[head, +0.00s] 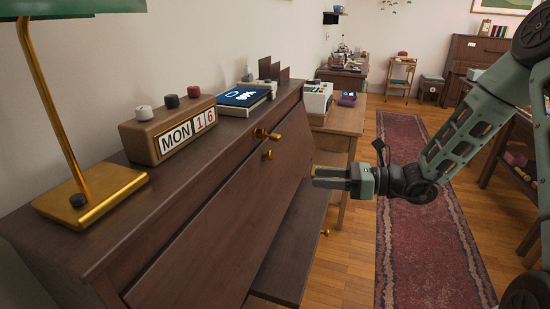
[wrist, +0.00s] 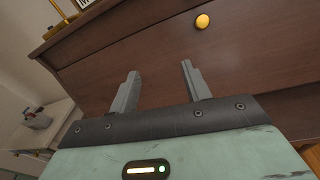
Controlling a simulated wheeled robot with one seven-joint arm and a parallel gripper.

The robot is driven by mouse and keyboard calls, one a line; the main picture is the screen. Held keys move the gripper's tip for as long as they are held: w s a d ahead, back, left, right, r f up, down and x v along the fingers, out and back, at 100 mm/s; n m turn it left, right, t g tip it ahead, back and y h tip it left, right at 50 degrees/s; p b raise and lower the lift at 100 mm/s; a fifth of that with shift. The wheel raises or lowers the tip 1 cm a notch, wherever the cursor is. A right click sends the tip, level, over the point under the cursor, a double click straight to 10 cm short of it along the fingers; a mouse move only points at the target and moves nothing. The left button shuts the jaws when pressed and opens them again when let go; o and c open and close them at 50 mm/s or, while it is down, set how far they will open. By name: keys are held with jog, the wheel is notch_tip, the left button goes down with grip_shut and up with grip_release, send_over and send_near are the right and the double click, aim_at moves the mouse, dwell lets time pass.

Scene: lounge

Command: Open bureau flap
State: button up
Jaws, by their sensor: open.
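The dark wood bureau stands along the wall in the head view, and its flap (head: 222,213) looks shut, with its face sloping outward toward the floor. A round brass knob (head: 267,154) sits near the flap's upper edge, and a brass fitting (head: 266,134) sits just above it. My gripper (head: 318,178) is open and empty, to the right of the knob and apart from it. In the wrist view my two fingers (wrist: 160,86) are spread and point at the flap (wrist: 140,50). A brass knob (wrist: 202,21) lies beyond the fingertips, slightly right of centre.
A brass lamp (head: 95,195), a block calendar (head: 168,128) and a dark blue book (head: 243,97) stand on the bureau top. A red rug (head: 425,235) lies on clear floor to the right.

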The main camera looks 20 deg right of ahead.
jog(key=w+d+m+t+h, duration=0.1)
jog(key=w+d+m+t, duration=0.15)
jog(key=d+m, duration=0.2)
jog(key=t+p, duration=0.1)
jog(key=p, duration=0.1)
send_near(272, 155)
jog(key=shift+n+h, duration=0.3)
jog(key=shift+n, duration=0.05)
jog(key=x, duration=0.8)
jog(key=shift+a+r, duration=0.1)
grip_shut()
